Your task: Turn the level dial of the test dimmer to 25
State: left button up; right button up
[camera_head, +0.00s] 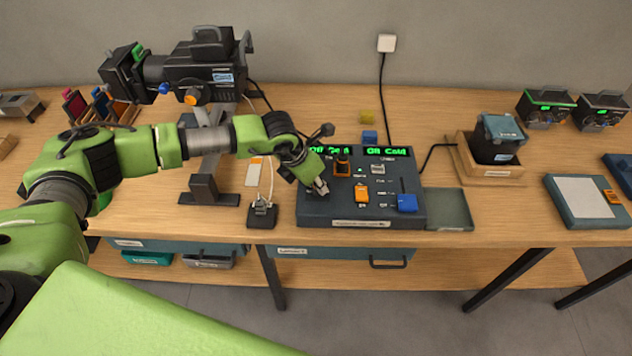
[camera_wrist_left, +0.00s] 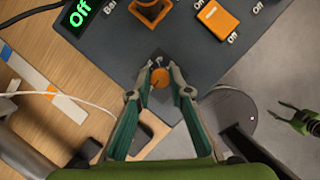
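The dimmer panel (camera_head: 385,215) is a dark box on the table with two green displays (camera_head: 388,152) along its back edge, both seeming to read Off. An orange dial (camera_wrist_left: 160,78) with a dark pointer line sits near the panel's corner in the left wrist view. My left gripper (camera_head: 318,188) is down at the panel's left front and hides the dial in the head view. In the left wrist view its fingertips (camera_wrist_left: 160,70) stand on both sides of the dial; whether they touch it is unclear. My right gripper (camera_wrist_left: 285,112) appears open and empty, off the table.
An orange switch (camera_head: 362,193), a blue block (camera_head: 407,203) and an orange-topped control (camera_head: 342,160) are on the panel. A small dark stand (camera_head: 262,213) with a cable is close to its left. A shallow grey tray (camera_head: 448,209) is at its right.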

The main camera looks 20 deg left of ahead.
pick_arm(q)
grip_shut()
jog(key=shift+f+b, duration=0.15)
jog(key=shift+b, duration=0.35)
jog(key=m+h+b, duration=0.1)
jog(key=m+b, duration=0.2)
jog(key=b, duration=0.1)
jog(key=m+g+b, duration=0.1)
jog(key=m+b, duration=0.2)
jog(key=b, duration=0.1)
jog(key=shift+w+a+f+h, duration=0.1)
jog(key=shift+w+h, duration=0.1)
jog(key=shift+h, duration=0.2)
jog(key=shift+r+m+g+b, duration=0.25)
jog(key=shift+m+g+b, duration=0.45)
jog(key=shift+m+b, duration=0.85)
jog(key=o, duration=1)
grip_release()
